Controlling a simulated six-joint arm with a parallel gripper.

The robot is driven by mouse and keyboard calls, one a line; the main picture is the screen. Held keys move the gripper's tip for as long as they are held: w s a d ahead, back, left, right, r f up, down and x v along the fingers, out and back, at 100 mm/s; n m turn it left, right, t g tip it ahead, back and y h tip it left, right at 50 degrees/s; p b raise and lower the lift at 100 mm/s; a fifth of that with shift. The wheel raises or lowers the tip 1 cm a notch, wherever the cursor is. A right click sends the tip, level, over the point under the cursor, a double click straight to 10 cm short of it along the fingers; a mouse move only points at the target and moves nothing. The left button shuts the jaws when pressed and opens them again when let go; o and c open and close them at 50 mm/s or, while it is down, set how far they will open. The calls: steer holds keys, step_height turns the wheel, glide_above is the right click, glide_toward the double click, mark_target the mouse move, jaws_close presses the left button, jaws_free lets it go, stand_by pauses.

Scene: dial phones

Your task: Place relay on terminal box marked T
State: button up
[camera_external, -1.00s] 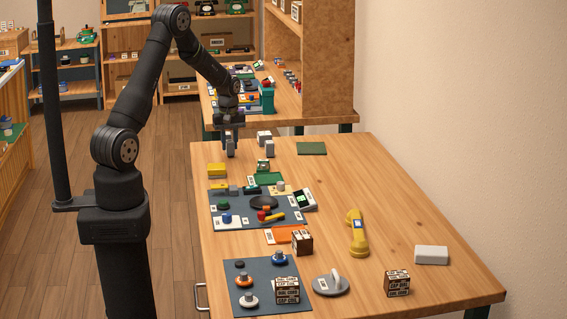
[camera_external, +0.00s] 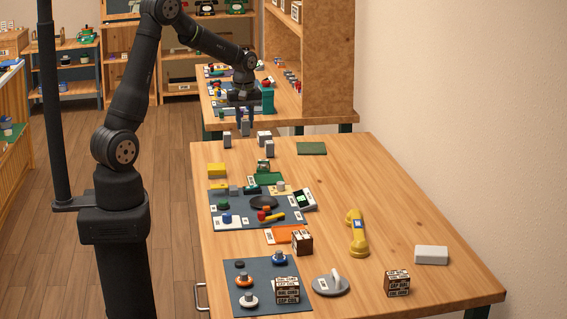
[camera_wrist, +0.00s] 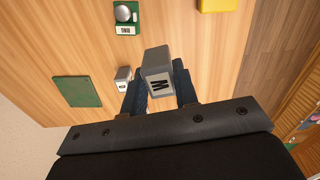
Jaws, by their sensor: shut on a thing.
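My gripper (camera_external: 245,122) is above the far left part of the table, pointing down. In the wrist view its dark fingers (camera_wrist: 160,90) are shut on a grey block (camera_wrist: 156,60) with a pale label reading M or W. In the external view the held block (camera_external: 246,128) is small. Another grey block (camera_external: 227,140) shows just left of the gripper. A smaller pale block (camera_wrist: 123,76) with an unclear letter stands left of the fingers in the wrist view. Two pale blocks (camera_external: 264,138) (camera_external: 269,149) stand to the gripper's right. I cannot read a T anywhere.
A green mat (camera_external: 311,148) lies to the right. A yellow block (camera_external: 217,170), a green device (camera_external: 263,166) and a dark mat with phone parts (camera_external: 225,215) lie nearer. A yellow handset (camera_external: 357,234) and a white box (camera_external: 431,255) are at the right.

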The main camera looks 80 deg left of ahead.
steer(key=w+a+r+m, duration=0.1)
steer(key=w+a+r, duration=0.3)
steer(key=w+a, duration=0.65)
glide_toward(265, 133)
steer(key=shift+s+d+f, duration=0.1)
steer(key=shift+d+f, duration=0.05)
steer(key=shift+f, duration=2.05)
steer(key=shift+f, duration=0.15)
steer(key=o, duration=1)
steer(key=shift+o, duration=0.2)
